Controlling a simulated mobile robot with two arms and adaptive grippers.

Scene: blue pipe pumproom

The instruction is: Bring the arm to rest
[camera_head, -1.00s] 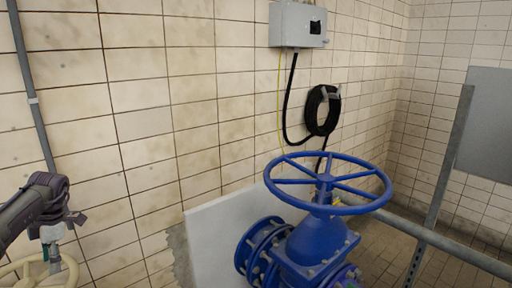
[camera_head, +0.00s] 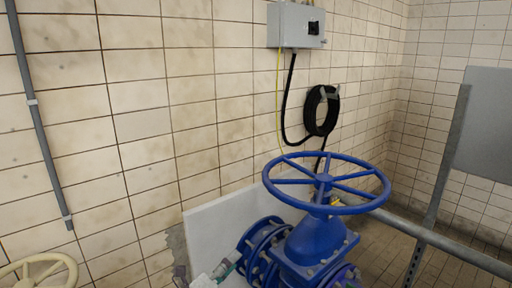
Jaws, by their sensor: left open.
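My left gripper (camera_head: 217,271) shows only in part at the bottom edge of the head view, left of the blue valve body. A pale, slightly greenish piece of it and a dark purple-grey piece are visible; the rest of the arm is cut off by the frame. It is open, and I see nothing held in it. It overlaps the left blue flange in the picture; I cannot tell whether they touch. My right gripper is not in view.
A blue handwheel (camera_head: 327,206) tops the blue valve (camera_head: 316,243). A cream handwheel (camera_head: 68,268) is at the lower left. A grey control box (camera_head: 296,25) and coiled black cable (camera_head: 321,110) hang on the tiled wall. A grey rail (camera_head: 445,246) crosses the right.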

